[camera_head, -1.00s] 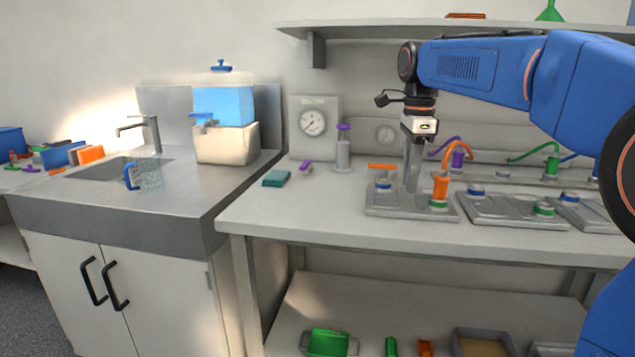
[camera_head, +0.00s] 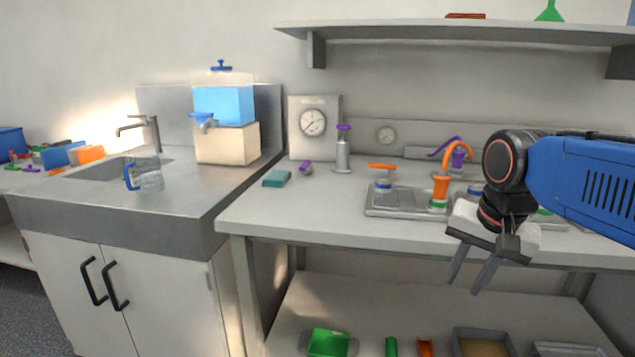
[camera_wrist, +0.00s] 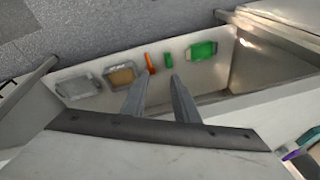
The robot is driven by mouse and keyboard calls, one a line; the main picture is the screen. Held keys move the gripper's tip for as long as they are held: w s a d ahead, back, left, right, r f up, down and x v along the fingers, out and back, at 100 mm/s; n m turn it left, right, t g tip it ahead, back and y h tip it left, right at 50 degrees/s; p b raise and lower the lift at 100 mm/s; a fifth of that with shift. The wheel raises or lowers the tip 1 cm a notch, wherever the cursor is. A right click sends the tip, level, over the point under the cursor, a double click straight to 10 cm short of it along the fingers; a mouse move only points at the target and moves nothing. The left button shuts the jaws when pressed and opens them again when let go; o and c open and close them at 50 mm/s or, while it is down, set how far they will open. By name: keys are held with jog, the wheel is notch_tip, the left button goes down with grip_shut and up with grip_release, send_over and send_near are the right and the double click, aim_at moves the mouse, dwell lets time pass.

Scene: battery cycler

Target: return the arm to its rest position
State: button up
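My gripper (camera_head: 473,278) hangs in front of the bench's front edge at the right, fingers pointing down and slightly left. Its two grey fingers stand apart with nothing between them. In the wrist view the gripper (camera_wrist: 159,85) also shows its fingers apart and empty, above the lower shelf. My blue arm reaches in from the right edge and covers part of the bench top. An orange cable plug (camera_head: 440,188) stands on the grey cell tray (camera_head: 400,205), to the left of the gripper and apart from it.
The bench top (camera_head: 300,212) is clear at its front left. The lower shelf (camera_head: 300,295) holds a green bin (camera_head: 328,342), a tan-filled tray (camera_head: 482,345) and small parts. An upper shelf (camera_head: 430,32) runs along the wall. A sink counter with a water dispenser (camera_head: 225,105) stands left.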

jog(key=s+d+f+n+t, duration=0.1)
jog(key=s+f+n, duration=0.5)
jog(key=s+f, duration=0.4)
jog(key=shift+s+d+f+n+t, duration=0.2)
jog(key=shift+d+f+n+t, duration=0.1)
jog(key=shift+f, duration=0.55)
